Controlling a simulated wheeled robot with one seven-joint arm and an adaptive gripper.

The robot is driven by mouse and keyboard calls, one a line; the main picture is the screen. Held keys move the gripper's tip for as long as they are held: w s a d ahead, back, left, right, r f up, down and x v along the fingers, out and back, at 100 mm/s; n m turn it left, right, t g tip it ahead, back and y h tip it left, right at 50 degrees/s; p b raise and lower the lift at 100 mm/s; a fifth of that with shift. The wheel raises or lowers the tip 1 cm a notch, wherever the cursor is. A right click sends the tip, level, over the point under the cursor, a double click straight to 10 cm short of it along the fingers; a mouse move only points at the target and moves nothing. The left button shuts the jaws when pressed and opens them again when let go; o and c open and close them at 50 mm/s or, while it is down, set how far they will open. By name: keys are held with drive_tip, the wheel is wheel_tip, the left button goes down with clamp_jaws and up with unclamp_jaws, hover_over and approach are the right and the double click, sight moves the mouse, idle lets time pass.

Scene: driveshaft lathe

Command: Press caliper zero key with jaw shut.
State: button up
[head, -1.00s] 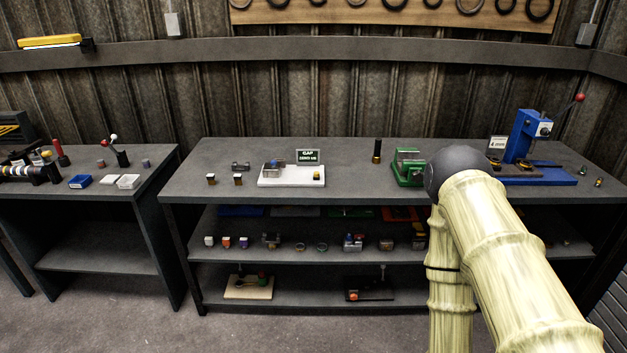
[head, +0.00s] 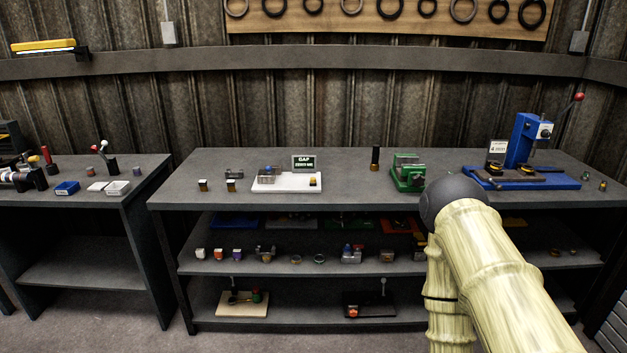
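The caliper appears to be the white base plate (head: 287,187) on the middle bench. Whether the jaw is shut cannot be told. My pale, bamboo-like arm fills the lower right, well right of the plate. My gripper is out of view.
The bench top (head: 340,195) also holds two small capped blocks, a dark upright cylinder (head: 375,158), a green vise-like device (head: 408,172) and a blue press (head: 528,150). Shelves below carry several small parts.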

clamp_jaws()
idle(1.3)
